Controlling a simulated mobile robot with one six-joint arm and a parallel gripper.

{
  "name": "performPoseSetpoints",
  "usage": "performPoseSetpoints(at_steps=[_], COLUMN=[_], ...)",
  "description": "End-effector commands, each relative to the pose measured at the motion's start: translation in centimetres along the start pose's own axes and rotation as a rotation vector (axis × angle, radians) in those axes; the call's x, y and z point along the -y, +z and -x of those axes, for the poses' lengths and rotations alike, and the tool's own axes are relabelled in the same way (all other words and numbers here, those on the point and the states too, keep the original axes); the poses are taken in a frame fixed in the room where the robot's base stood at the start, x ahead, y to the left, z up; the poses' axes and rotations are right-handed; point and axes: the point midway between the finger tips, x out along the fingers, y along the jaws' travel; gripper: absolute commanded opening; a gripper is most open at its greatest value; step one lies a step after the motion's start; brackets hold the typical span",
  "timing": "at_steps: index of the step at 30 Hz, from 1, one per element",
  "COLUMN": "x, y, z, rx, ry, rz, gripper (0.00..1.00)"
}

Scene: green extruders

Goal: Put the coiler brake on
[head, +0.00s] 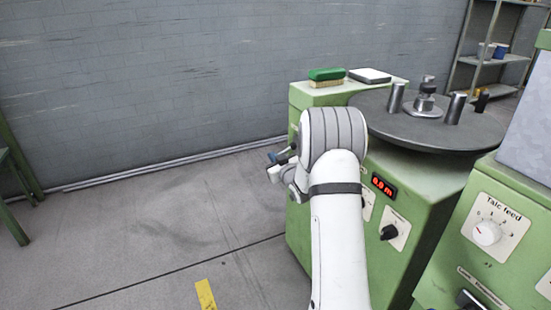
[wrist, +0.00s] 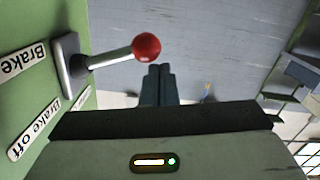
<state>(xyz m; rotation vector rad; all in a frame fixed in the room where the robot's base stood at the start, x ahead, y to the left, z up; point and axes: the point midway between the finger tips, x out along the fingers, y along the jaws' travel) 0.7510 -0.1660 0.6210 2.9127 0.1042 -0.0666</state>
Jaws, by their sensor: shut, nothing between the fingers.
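The coiler brake lever (wrist: 108,57) shows in the wrist view as a metal rod with a red ball knob (wrist: 146,47), standing out from a green panel (wrist: 84,20). A "Brake off" label (wrist: 34,130) lies below its base, and a cut-off "Brake" label (wrist: 22,62) lies to its left. My gripper (wrist: 158,70) is shut and empty, its dark fingertips just below the knob in the picture; I cannot tell whether they touch it. In the head view my gripper (head: 276,160) is at the left side of the green coiler (head: 300,235), partly hidden by my arm; the lever is hidden there.
The coiler's round dark plate (head: 430,130) carries metal posts. A green-topped block (head: 326,74) and a white-topped block (head: 370,75) lie on the cabinet. The talc feed cabinet (head: 490,235) stands right. The floor to the left (head: 150,235) is open.

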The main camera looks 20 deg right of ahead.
Motion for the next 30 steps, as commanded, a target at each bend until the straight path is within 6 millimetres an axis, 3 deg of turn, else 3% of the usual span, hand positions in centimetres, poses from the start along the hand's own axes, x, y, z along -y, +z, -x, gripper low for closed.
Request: performPoseSetpoints(at_steps=[7, 12, 18, 24, 30], x=[1.4, 1.2, 1.3, 1.4, 1.4], y=[-4.3, -3.7, -3.6, -3.5, -3.5], z=[0.8, 5.2, 8.9, 10.5, 10.7], rx=[-0.006, 0.001, -0.002, -0.004, -0.004], ry=[-0.001, 0.002, 0.001, 0.001, 0.0], rz=[0.002, 0.0, 0.001, 0.002, 0.002], gripper=[0.0, 0.0, 0.0, 0.0, 0.0])
